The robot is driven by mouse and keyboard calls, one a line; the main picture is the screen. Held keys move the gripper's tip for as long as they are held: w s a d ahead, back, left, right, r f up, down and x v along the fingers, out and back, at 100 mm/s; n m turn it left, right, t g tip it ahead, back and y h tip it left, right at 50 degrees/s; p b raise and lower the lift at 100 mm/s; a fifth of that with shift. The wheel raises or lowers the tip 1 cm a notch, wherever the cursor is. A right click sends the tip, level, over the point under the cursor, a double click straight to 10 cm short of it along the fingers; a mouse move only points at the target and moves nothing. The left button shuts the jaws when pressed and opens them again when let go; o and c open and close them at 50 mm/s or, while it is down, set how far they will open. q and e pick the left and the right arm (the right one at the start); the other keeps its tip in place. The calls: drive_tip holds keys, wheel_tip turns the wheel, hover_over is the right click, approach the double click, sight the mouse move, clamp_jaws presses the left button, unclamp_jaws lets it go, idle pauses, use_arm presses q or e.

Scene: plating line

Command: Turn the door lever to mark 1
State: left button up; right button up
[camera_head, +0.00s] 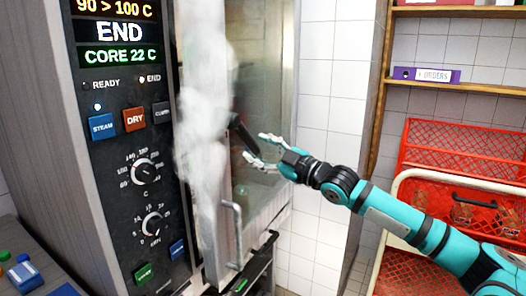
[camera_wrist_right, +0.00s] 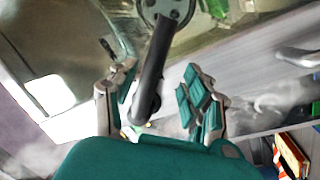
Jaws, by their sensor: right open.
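The black door lever (camera_head: 241,133) sits on the oven's glass door (camera_head: 262,75), slanting in the head view. In the right wrist view the lever (camera_wrist_right: 152,75) runs from a round grey hub down between my fingers. My right gripper (camera_head: 262,151) is open, with its fingertips at the lever's lower end. In the right wrist view the gripper (camera_wrist_right: 160,98) has one finger on each side of the lever, with gaps visible. I cannot read any mark by the lever. My left gripper is not in view.
White steam (camera_head: 203,130) rises along the door's left edge and partly veils it. The control panel (camera_head: 125,170) reads END, with the END light lit. A silver handle (camera_head: 233,235) is lower down. Red crates (camera_head: 460,150) and a shelf (camera_head: 455,90) stand at right.

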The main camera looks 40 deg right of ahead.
drive_tip(key=shift+s, duration=0.4)
idle(0.3)
